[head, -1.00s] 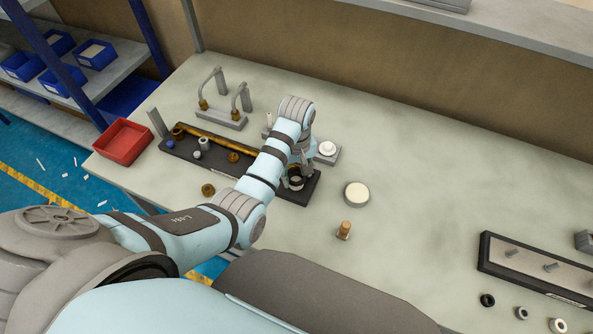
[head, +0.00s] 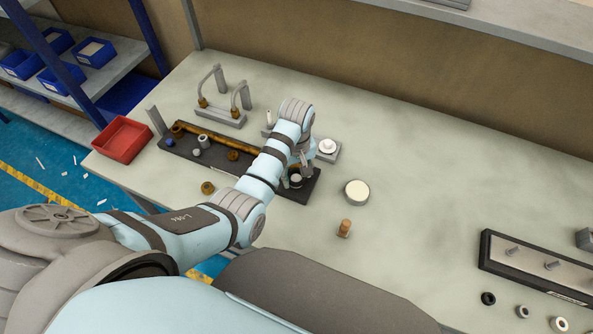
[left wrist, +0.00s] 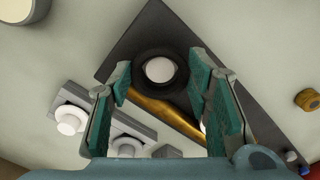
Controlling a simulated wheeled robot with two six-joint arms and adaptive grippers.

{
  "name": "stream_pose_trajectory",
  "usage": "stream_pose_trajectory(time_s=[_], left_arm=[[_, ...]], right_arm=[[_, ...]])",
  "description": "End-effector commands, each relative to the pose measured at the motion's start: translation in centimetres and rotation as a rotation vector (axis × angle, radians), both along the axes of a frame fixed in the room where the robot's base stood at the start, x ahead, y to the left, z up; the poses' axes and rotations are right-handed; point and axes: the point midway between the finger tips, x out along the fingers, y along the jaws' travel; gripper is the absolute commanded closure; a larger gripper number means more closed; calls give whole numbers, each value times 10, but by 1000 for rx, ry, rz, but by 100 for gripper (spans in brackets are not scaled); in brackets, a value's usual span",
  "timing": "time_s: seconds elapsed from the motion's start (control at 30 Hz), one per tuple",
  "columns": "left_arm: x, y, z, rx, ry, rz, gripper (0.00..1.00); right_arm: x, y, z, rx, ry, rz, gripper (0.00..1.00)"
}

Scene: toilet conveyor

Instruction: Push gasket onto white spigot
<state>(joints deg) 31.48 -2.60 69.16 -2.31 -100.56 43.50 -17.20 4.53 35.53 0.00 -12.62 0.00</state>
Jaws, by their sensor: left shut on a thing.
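A white spigot (left wrist: 159,70) stands on the dark board (left wrist: 135,45), its round top facing up in the left wrist view. A black ring-shaped gasket (left wrist: 158,52) encircles that white top; how deep it sits cannot be told. My left gripper (left wrist: 160,68) has its green-padded fingers on both sides of the gasket and is shut on it. In the head view the white spigot (head: 296,179) shows at the board's right end, just below my left gripper (head: 299,172). My right gripper is not in view.
A brass pipe (head: 215,136) runs along the board. A white round part on a grey block (head: 328,147) stands close right of the gripper. A red bin (head: 122,141) is left; the table's middle right is clear.

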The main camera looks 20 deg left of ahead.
Motion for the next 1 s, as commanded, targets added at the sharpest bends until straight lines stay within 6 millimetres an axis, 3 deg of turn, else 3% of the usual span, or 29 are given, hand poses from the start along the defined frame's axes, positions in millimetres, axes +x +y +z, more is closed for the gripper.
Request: stream_pose_trajectory(time_s=[0.77, 0.8, 0.9, 1.0], left_arm=[[0, 0, -20, 0, 0, 0, 75], [0, 0, -19, 0, 0, 0, 50], [0, 0, -19, 0, -1, 0, 34], [1, 0, -19, 0, -3, 0, 32]], right_arm=[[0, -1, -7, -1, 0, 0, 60], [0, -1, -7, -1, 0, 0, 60], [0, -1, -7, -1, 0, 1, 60], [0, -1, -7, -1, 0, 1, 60]])
